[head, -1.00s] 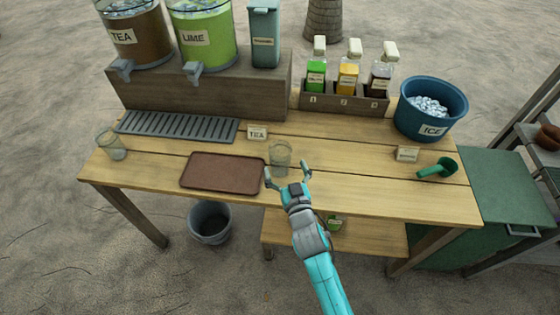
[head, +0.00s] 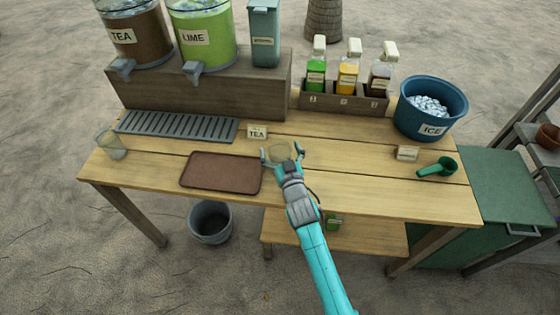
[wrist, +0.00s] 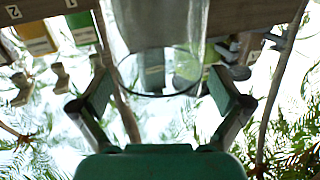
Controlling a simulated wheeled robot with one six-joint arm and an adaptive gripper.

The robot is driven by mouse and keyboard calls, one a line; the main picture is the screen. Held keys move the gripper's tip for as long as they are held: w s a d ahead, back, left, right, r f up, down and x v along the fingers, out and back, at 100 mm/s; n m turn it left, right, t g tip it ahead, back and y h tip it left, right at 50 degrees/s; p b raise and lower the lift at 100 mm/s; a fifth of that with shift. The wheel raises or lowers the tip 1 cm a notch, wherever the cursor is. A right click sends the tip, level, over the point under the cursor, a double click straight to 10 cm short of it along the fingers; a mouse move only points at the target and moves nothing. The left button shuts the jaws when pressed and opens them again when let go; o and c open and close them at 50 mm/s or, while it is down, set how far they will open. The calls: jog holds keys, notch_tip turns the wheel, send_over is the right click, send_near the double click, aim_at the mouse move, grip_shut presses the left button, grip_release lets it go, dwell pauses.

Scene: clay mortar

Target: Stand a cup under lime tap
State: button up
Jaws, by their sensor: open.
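A clear cup (head: 279,152) stands on the table right of the brown tray, partly hidden by my gripper (head: 282,153). My gripper is open, with one finger at each side of the cup. In the wrist view the clear cup (wrist: 155,60) is between the two open fingers (wrist: 160,98), with a gap visible on each side. A second clear cup (head: 111,145) stands at the table's left end. The lime dispenser (head: 203,35) has a grey tap (head: 192,70) over the slotted drip tray (head: 178,126). No cup stands under that tap.
The tea dispenser (head: 135,40) stands left of the lime one. A brown tray (head: 220,173) lies in front, with a TEA sign (head: 257,132) behind it. A bottle rack (head: 343,97), ice bucket (head: 430,108) and green scoop (head: 438,167) are at the right.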

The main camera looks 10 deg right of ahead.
jog(key=c, duration=1.3)
jog(key=shift+r, duration=0.1)
